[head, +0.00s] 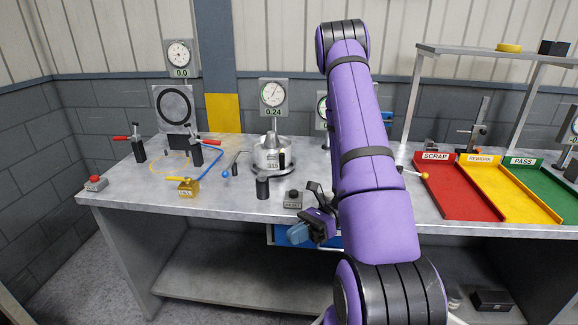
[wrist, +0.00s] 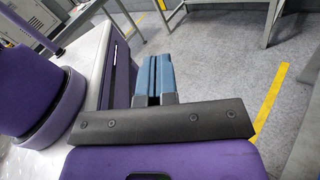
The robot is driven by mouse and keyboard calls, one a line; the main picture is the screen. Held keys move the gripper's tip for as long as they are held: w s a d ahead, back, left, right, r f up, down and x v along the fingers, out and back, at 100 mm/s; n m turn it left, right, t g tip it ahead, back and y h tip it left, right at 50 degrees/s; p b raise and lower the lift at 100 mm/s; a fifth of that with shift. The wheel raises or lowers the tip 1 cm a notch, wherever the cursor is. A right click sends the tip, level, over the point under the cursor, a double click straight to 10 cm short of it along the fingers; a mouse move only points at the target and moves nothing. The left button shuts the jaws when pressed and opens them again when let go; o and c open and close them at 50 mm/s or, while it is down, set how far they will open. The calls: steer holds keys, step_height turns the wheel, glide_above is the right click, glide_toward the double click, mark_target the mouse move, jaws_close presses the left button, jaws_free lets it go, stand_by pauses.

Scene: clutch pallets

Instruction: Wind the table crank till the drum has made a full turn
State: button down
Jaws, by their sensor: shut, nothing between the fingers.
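A silver drum-like cylinder (head: 270,158) stands upright on the grey workbench (head: 225,205), with a dark post on its near side. A short black upright cylinder (head: 262,188) stands just in front of it. The crank is not clear; I cannot tell which part is its handle. My gripper (head: 298,233) hangs at the bench's front edge, right of and nearer than the drum, apart from it. Its blue fingers also show in the wrist view (wrist: 154,78), pressed together and empty, with only floor and bench legs beyond.
A gauge (head: 273,97) reading 0.24 stands behind the drum. A RESET button box (head: 292,199) is close to my gripper. Red (head: 455,203), yellow and green trays lie to the right. Black clamps and a brass block (head: 188,187) are left. My arm hides the bench's middle.

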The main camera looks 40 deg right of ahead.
steer(key=w+d+m+t+h, duration=0.2)
steer(key=w+d+m+t, duration=0.1)
steer(key=w+t, duration=0.25)
steer(key=m+t+h, duration=1)
steer(key=h, duration=0.5)
glide_toward(284, 162)
steer(key=w, duration=0.7)
steer(key=shift+w+r, duration=0.1)
steer(key=shift+w, duration=0.2)
steer(key=shift+w+d+n+y, duration=0.2)
steer(key=shift+w+n+y, duration=0.2)
steer(key=shift+w+y, duration=0.4)
